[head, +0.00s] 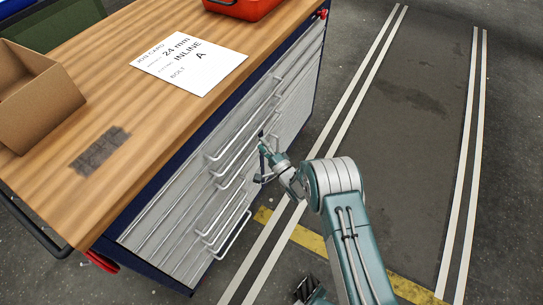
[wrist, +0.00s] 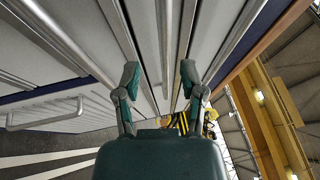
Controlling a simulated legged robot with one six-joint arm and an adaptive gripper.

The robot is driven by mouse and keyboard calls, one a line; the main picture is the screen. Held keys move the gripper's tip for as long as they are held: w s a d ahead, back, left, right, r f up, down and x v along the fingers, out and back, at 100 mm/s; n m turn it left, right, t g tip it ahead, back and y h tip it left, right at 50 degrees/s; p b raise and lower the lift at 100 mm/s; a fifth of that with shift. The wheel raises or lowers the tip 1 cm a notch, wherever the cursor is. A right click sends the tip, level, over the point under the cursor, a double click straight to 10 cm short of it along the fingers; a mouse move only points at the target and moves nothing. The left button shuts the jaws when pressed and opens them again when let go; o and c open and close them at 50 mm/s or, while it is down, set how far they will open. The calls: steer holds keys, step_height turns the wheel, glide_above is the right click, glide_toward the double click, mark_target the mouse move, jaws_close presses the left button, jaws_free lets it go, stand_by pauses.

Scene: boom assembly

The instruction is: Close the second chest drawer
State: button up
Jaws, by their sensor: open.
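The chest (head: 185,215) has a wooden top and grey drawer fronts with long silver bar handles (head: 236,234), set one below another. I cannot tell which front is the second drawer or how far it stands out. My gripper (head: 265,155) is beside the drawer fronts, close to the handles, at about the middle of the chest's long side. In the wrist view my gripper (wrist: 160,74) has its two fingers apart, with nothing seen held between them. Whether the fingers touch a bar is unclear.
On the chest top are a white job card (head: 188,62), an open cardboard box (head: 32,95), a red container (head: 240,6) and a dark patch (head: 100,150). The floor (head: 405,110) to the right, with white lines and a yellow stripe (head: 312,240), is clear.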

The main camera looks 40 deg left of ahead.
steer(key=v, duration=0.6)
steer(key=shift+s+f, duration=0.1)
